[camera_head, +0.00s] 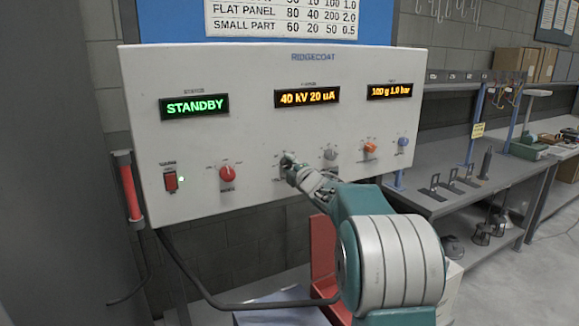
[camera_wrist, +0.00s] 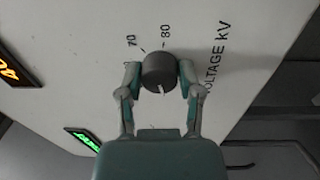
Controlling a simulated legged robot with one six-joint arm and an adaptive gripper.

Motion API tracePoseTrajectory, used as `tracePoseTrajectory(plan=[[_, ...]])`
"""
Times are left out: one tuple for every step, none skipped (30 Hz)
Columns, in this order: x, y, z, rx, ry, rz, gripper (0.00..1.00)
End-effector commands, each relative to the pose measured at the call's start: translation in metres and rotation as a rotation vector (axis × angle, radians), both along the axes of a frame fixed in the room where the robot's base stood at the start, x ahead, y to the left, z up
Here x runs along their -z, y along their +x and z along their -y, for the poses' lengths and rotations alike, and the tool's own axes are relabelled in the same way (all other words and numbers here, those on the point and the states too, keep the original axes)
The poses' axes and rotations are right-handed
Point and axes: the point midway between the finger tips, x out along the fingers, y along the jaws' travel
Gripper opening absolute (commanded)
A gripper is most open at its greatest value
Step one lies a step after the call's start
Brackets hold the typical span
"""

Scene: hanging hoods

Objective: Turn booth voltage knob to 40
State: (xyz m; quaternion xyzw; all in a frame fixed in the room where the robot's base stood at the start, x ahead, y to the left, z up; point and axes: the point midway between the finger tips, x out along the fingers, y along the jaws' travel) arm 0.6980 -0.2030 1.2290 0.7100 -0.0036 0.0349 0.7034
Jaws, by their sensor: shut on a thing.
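The white control panel (camera_head: 250,120) fills the middle of the head view. Its amber display (camera_head: 307,97) reads "40 kV 20 uA". The voltage knob (camera_wrist: 158,72) is dark and round, with a white pointer line, beside the printed "VOLTAGE kV" label in the wrist view. The marks 70 and 80 show beyond it; other marks are hidden. My gripper (camera_wrist: 157,78) is shut on the knob, one finger on each side. In the head view my gripper (camera_head: 290,165) is at the panel and mostly covers the knob.
A green "STANDBY" display (camera_head: 195,107), a red knob (camera_head: 227,174), a grey knob (camera_head: 330,154), an orange knob (camera_head: 370,148) and a blue knob (camera_head: 403,142) are on the panel. A red power switch (camera_head: 170,181) is at left. A grey workbench (camera_head: 450,190) stands at right.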

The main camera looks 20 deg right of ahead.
Motion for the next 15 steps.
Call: tracePoseTrajectory(plan=[[0.0054,0.0008,-0.0015,-0.003,-0.003,-0.01,0.0],[0.0055,0.0008,-0.0015,-0.003,-0.003,-0.01,0.0],[0.0057,0.0009,-0.0015,-0.003,-0.003,-0.011,0.0],[0.0058,0.0009,-0.0015,-0.003,-0.003,-0.011,0.0],[0.006,0.0008,-0.0015,-0.002,-0.003,-0.011,0.0],[0.0062,0.0008,-0.0015,-0.002,-0.003,-0.012,0.0],[0.0063,0.0008,-0.0015,-0.002,-0.003,-0.012,0.0],[0.0064,0.0008,-0.0015,-0.002,-0.003,-0.012,0.0],[0.0066,0.0008,-0.0015,-0.002,-0.003,-0.012,0.0],[0.0067,0.0008,-0.0015,-0.002,-0.003,-0.013,0.56],[0.0067,0.0008,-0.0015,-0.002,-0.003,-0.013,0.69],[0.0067,0.0008,-0.0014,-0.002,-0.002,-0.013,0.81],[0.0064,0.0008,-0.0014,-0.002,-0.002,-0.012,0.81],[0.0059,0.0008,-0.0012,-0.002,-0.002,-0.011,0.81],[0.0053,0.0006,-0.0011,-0.002,-0.002,-0.01,0.81]])
